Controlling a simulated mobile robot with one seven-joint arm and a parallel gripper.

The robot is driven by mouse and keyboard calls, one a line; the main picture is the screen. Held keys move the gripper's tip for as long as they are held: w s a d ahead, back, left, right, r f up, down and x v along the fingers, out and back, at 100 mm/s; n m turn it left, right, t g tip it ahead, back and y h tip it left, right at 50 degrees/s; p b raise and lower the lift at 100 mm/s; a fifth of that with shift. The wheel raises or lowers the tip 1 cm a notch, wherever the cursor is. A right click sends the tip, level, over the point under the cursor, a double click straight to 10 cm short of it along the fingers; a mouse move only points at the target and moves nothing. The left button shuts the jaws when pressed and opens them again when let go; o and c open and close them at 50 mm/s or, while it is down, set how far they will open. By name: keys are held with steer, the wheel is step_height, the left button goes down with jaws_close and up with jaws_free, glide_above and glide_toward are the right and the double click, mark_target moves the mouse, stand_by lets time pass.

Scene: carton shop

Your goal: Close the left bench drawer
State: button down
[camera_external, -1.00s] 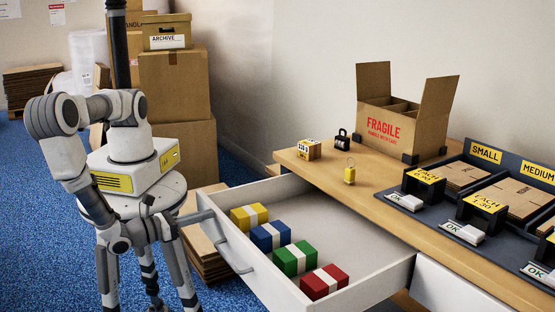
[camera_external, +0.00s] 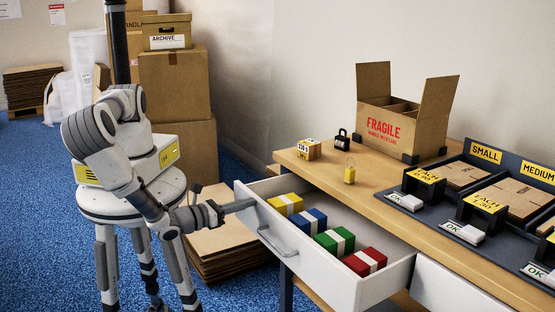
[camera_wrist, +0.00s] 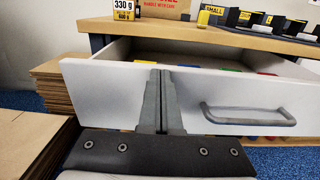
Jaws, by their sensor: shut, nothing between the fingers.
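The left bench drawer (camera_external: 345,277) is partly open, jutting out from under the bench top. It holds a yellow box (camera_external: 284,204), a blue box (camera_external: 308,219), a green box (camera_external: 334,240) and a red box (camera_external: 365,262), each with a white band. My gripper (camera_external: 250,203) is shut and empty, at the drawer front's left part. In the wrist view my gripper (camera_wrist: 162,130) points at the white drawer front (camera_wrist: 115,93), left of the grey handle (camera_wrist: 249,117). The fingertips look to be touching the front, but exact contact is hard to tell.
A stack of flat cardboard (camera_external: 217,250) lies on the floor left of the drawer.

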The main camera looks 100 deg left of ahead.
mark_target(248, 196)
steer(key=p+x, duration=0.2)
steer(key=x, duration=1.2)
steer(key=shift+p, duration=0.35)
steer(key=p+v, duration=0.2)
steer(key=v, duration=1.2)
steer(key=s+a+b, duration=0.1)
steer(key=b, duration=0.4)
steer(key=s+a+b, duration=0.2)
steer(key=b, duration=0.4)
steer(key=shift+f, duration=0.3)
steer(key=shift+a+r, duration=0.1)
steer(key=b+x, duration=0.3)
steer(key=x, duration=0.9)
steer(key=shift+w+a, duration=0.25)
steer(key=shift+w, duration=0.05)
steer(key=shift+w+a, duration=0.3)
steer(key=shift+w, duration=0.05)
